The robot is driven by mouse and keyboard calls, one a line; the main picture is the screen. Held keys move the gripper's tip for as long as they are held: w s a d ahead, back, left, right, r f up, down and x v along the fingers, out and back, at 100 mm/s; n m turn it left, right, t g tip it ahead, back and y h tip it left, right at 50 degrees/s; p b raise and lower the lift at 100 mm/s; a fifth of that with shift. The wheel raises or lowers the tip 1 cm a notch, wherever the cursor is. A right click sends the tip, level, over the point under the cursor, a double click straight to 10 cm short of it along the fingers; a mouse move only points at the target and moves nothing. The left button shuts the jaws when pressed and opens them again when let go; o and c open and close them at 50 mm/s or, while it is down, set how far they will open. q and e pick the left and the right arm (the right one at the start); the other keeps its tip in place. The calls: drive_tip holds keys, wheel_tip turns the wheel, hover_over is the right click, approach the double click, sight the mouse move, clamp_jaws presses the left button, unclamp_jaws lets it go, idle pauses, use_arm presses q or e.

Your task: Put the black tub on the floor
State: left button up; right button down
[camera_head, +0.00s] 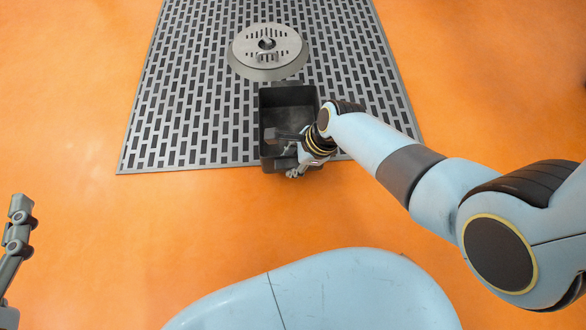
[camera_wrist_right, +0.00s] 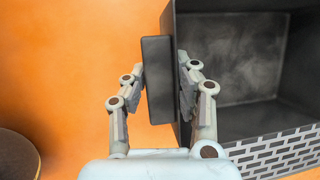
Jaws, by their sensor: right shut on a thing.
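The black tub (camera_head: 289,97) is an open, empty-looking rectangular box. In the head view it appears over the front edge of the grey slotted grate. My right gripper (camera_head: 290,147) is at its near end. In the right wrist view the right gripper (camera_wrist_right: 160,90) is shut on a dark upright slab, the tub's handle or rim (camera_wrist_right: 157,60), with the tub's inside (camera_wrist_right: 240,55) to the right. I cannot tell whether the tub touches the surface below. Part of my left gripper (camera_head: 18,228) shows at the left edge, cut off by the frame, its opening unclear.
The grey slotted grate (camera_head: 190,110) lies on the orange floor (camera_head: 120,240). A round metal disc (camera_head: 268,46) with a central fitting stands on it, just behind the tub. The orange floor to the left and in front is clear.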

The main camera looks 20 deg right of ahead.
drive_tip(key=shift+f+b, duration=0.75)
drive_tip(key=shift+f, duration=0.1)
drive_tip(key=shift+f+b, duration=0.8)
drive_tip(key=shift+f, duration=0.15)
use_arm(q)
drive_tip(key=w+d+r+m+t+h, duration=0.1)
drive_tip(key=r+t, duration=0.3)
drive_tip(key=r, duration=0.6)
drive_tip(key=w+d+r+m+t+h, duration=0.1)
drive_tip(key=r+t+h, duration=0.3)
drive_tip(key=r, duration=0.5)
drive_tip(key=shift+w+d+r+m+t, duration=0.15)
drive_tip(key=shift+w+r+m+t, duration=0.3)
drive_tip(key=shift+m, duration=0.35)
use_arm(e)
drive_tip(key=shift+w, duration=0.1)
drive_tip(key=shift+f, duration=0.2)
use_arm(q)
drive_tip(key=shift+s+r+t+h, duration=0.15)
drive_tip(key=shift+r+t+h, duration=0.15)
drive_tip(key=shift+r, duration=0.1)
use_arm(e)
drive_tip(key=c, duration=1)
unclamp_jaws()
drive_tip(key=shift+c, duration=0.2)
